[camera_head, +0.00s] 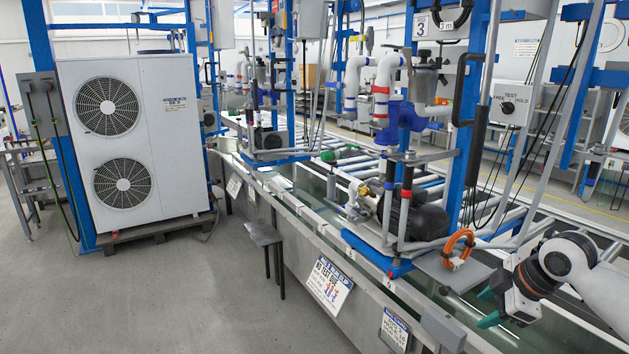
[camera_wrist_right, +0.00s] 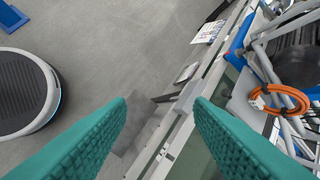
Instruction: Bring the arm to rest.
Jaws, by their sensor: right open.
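My right gripper (camera_head: 487,308) is at the lower right of the head view, above the edge of the long test bench. Its two teal fingers are apart with nothing between them. In the right wrist view the open right gripper (camera_wrist_right: 160,102) points down past the bench edge to the grey floor. Part of my right arm shows at the right edge of the head view. My left gripper is in neither view.
The bench edge (camera_head: 313,250) runs diagonally beside the gripper. A coiled orange cable (camera_head: 458,249) and a black pump motor (camera_head: 418,215) sit close by.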

